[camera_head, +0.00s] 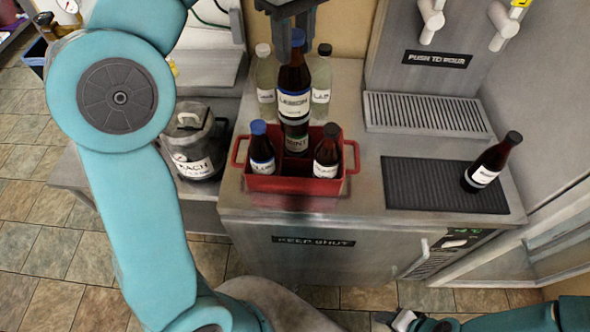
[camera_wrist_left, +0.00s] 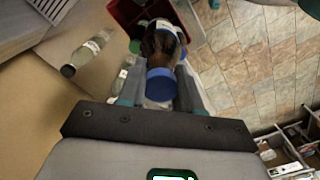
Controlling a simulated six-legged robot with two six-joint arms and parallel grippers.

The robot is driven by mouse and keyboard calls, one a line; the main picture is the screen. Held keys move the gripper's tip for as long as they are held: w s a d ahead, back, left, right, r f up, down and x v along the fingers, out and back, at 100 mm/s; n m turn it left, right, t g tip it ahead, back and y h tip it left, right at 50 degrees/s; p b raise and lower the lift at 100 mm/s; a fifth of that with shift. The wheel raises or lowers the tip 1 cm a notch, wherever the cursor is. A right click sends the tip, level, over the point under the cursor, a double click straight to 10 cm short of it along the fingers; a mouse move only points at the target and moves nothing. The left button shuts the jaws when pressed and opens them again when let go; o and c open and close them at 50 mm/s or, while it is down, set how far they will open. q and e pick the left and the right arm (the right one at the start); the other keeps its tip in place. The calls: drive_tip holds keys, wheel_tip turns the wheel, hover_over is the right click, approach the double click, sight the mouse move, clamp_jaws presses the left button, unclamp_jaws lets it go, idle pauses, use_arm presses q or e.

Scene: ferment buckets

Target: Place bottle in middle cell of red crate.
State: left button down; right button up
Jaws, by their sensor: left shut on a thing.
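My left gripper (camera_head: 292,40) is shut on a dark brown bottle (camera_head: 293,88) with a white label, held upright above the red crate (camera_head: 297,186). The held bottle's blue cap (camera_wrist_left: 162,84) shows between the fingers in the left wrist view. The crate holds a blue-capped dark bottle (camera_head: 262,150) at the left and a dark-capped one (camera_head: 327,152) at the right. Another labelled bottle (camera_head: 297,138) shows just below the held one and is partly hidden by it. The front middle cell looks empty. My right arm shows at the bottom right; its gripper (camera_head: 402,321) is cut off by the edge.
Two clear bottles, one white-capped (camera_head: 265,75) and one dark-capped (camera_head: 321,80), stand behind the crate. A dark bottle (camera_head: 490,163) stands on the black mat (camera_head: 425,185) at right. A lidded jar (camera_head: 193,145) stands left of the crate. A drip tray (camera_head: 425,110) lies behind the mat.

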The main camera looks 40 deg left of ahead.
sight(294, 130)
use_arm(q)
drive_tip(key=shift+s+d+f, duration=0.2)
drive_tip(key=f+b, duration=0.3)
drive_tip(key=f, duration=1.2)
drive_tip(key=shift+s, duration=0.2)
drive_tip(key=shift+w+f, duration=0.15)
drive_tip(key=shift+f, duration=0.15)
wheel_tip(294, 130, down, 3)
drive_tip(key=shift+f, duration=0.35)
drive_tip(key=shift+f, duration=0.15)
drive_tip(key=c, duration=0.8)
unclamp_jaws()
